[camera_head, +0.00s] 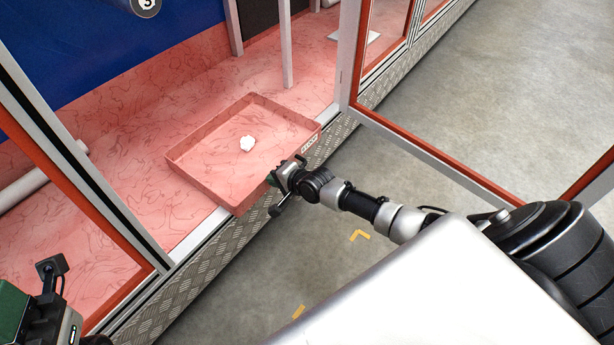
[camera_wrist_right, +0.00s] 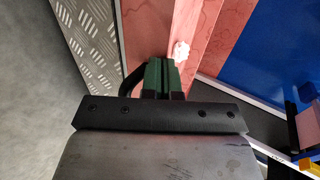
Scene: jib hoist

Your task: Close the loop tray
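The loop tray (camera_head: 205,188) is a shallow pink-red tray in the head view, sticking out over the front sill of the red-floored bay. A small white lump (camera_head: 247,143) lies in it, and it also shows in the right wrist view (camera_wrist_right: 181,50). My right gripper (camera_head: 274,178) is at the middle of the tray's front wall, outside it. Its green fingers (camera_wrist_right: 160,76) look shut together in the wrist view; whether they touch the wall is hard to tell. My left gripper (camera_head: 50,268) shows only partly at the lower left, away from the tray.
A red-and-grey framed open door (camera_head: 435,155) stands right of the tray. A pale upright post (camera_head: 286,45) rises behind it. A tread-plate strip (camera_head: 190,285) runs along the bay's front. A white pipe (camera_head: 25,185) lies inside at the left. The grey floor (camera_head: 500,90) at right is clear.

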